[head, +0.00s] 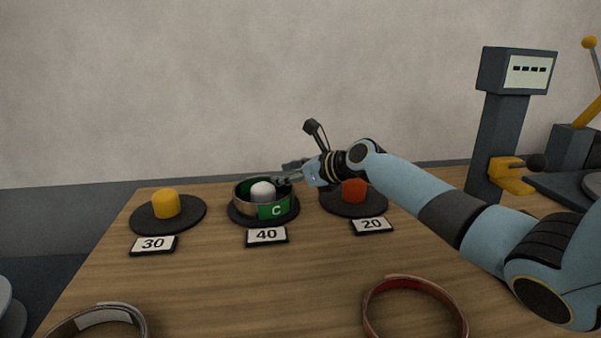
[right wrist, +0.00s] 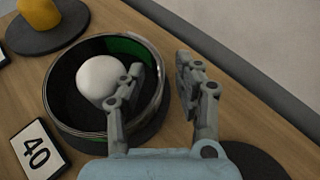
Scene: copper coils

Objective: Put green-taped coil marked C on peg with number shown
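The green-taped coil marked C (head: 272,211) is around the white peg (head: 263,190) on the dark round base behind the 40 card (head: 267,235). It looks level and low on that base. My right gripper (head: 286,176) is at the coil's right edge. In the right wrist view my right gripper (right wrist: 160,88) is open, one finger inside the coil (right wrist: 66,125) beside the white peg (right wrist: 101,80), the other outside its wall, with gaps visible. My left gripper is out of view.
A yellow peg (head: 165,204) stands behind card 30 (head: 153,244), a red peg (head: 354,190) behind card 20 (head: 372,225). A red-lined coil (head: 374,318) and another coil (head: 136,313) lie in front. The display (head: 531,71) on the post shows dashes. The table's middle is clear.

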